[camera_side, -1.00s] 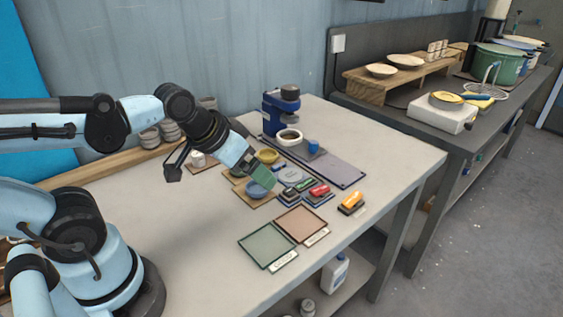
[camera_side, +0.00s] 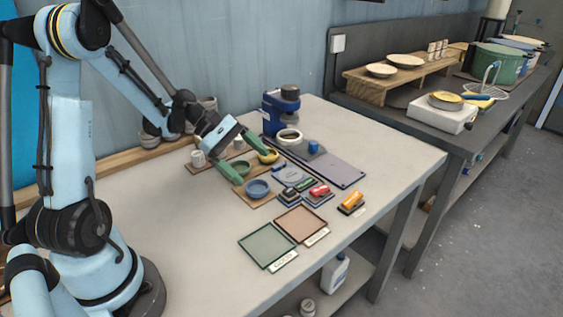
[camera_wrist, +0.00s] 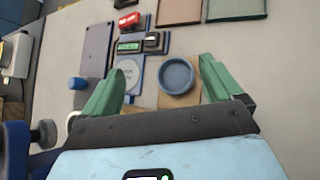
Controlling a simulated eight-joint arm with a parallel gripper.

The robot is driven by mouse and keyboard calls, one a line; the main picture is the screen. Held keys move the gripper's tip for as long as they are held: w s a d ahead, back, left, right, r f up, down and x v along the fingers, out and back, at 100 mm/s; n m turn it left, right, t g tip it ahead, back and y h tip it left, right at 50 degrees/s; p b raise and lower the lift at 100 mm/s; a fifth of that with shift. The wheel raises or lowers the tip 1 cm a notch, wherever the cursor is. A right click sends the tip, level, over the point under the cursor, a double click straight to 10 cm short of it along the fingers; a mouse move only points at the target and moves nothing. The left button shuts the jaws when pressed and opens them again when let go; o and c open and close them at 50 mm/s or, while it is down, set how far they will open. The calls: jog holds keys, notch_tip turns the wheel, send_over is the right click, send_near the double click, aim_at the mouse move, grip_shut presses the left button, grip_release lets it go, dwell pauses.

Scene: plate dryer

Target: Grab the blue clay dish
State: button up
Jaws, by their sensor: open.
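The blue clay dish (camera_side: 257,189) is a small round bowl sitting on a brown board on the table. In the wrist view the blue dish (camera_wrist: 177,76) lies ahead of the fingertips, between the two green fingers in the picture and nearer the right one. My gripper (camera_wrist: 162,72) shows both fingers wide apart in the wrist view. Nothing touches the blue dish that I can see.
A blue machine (camera_side: 281,112) stands behind. Green (camera_side: 266,246) and pinkish (camera_side: 301,224) squares lie in front.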

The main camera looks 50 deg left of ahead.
aim_at(252, 189)
jog(key=a+f+n+h, duration=0.1)
jog(key=s+a+f+n+t, duration=0.1)
jog(key=a, duration=0.1)
jog(key=s+a+f+n+h, duration=0.1)
jog(key=n, duration=0.1)
jog(key=shift+s+a+f+t+h, duration=0.15)
jog(key=shift+a+t+h, duration=0.15)
jog(key=shift+a, duration=0.05)
jog(key=shift+s+a+f+n, duration=0.15)
jog(key=shift+s+f+n, duration=0.1)
jog(key=shift+f+n, duration=0.05)
jog(key=shift+h, duration=0.3)
jog(key=x, duration=0.7)
jog(key=shift+w, duration=0.1)
jog(key=c, duration=1.1)
jog(key=shift+c, duration=0.2)
jog(key=shift+r, duration=0.1)
